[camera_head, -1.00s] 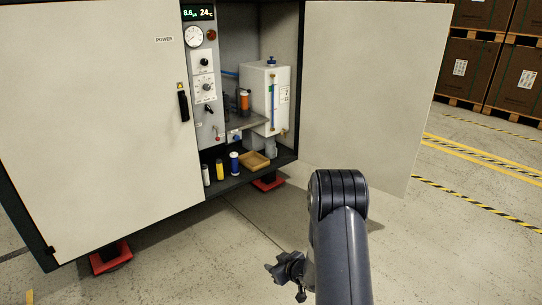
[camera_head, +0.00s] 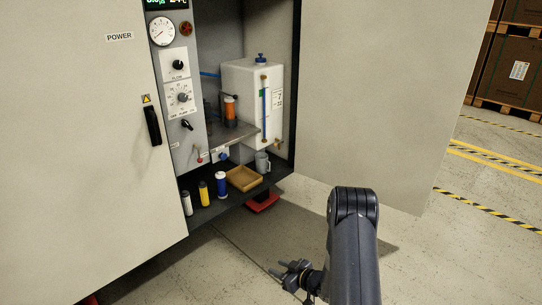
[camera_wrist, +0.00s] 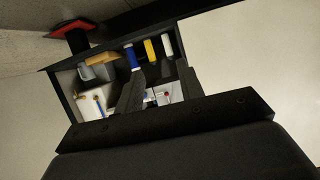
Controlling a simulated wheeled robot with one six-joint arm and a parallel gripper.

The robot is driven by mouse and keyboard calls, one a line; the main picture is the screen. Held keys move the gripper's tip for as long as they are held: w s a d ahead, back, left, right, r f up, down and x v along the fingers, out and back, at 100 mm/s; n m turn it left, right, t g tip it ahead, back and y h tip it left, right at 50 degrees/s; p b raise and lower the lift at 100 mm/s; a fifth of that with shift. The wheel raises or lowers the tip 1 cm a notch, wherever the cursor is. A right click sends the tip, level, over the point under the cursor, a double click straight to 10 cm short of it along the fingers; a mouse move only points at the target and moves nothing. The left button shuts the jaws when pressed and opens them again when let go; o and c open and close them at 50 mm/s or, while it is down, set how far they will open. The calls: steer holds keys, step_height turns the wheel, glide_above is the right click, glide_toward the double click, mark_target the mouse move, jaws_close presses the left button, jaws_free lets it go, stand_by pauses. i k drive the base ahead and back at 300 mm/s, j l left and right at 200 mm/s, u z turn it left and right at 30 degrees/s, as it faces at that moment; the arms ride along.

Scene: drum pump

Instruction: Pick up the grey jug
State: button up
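The grey jug (camera_head: 262,162) stands on the dark cabinet floor at its right end, below the white tank and to the right of the cardboard tray. In the wrist view it looks like the grey shape (camera_wrist: 99,72) beside the tray, small and dim. My gripper (camera_head: 284,275) is low outside the cabinet, well in front of the jug and below it in the head view. In the wrist view its two fingers (camera_wrist: 158,85) stand apart with nothing between them close by. The gripper is open and empty.
A cardboard tray (camera_head: 243,179), a blue bottle (camera_head: 221,185), a yellow bottle (camera_head: 204,194) and a white bottle (camera_head: 187,203) stand left of the jug. The white tank (camera_head: 250,100) is above. The open door (camera_head: 375,100) borders the right side. Floor in front is clear.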

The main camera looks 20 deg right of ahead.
mark_target(264, 165)
steer(key=i+j+z, duration=0.15)
steer(key=i, duration=0.35)
steer(key=i+j+z, duration=0.1)
steer(key=i, duration=0.4)
steer(key=i+j+z, duration=0.15)
steer(key=i, duration=0.3)
steer(key=i+j+z, duration=0.1)
steer(key=i+j, duration=0.15)
steer(key=i, duration=0.25)
steer(key=i+j+z, duration=0.15)
steer(key=i, duration=0.3)
steer(key=j, duration=0.1)
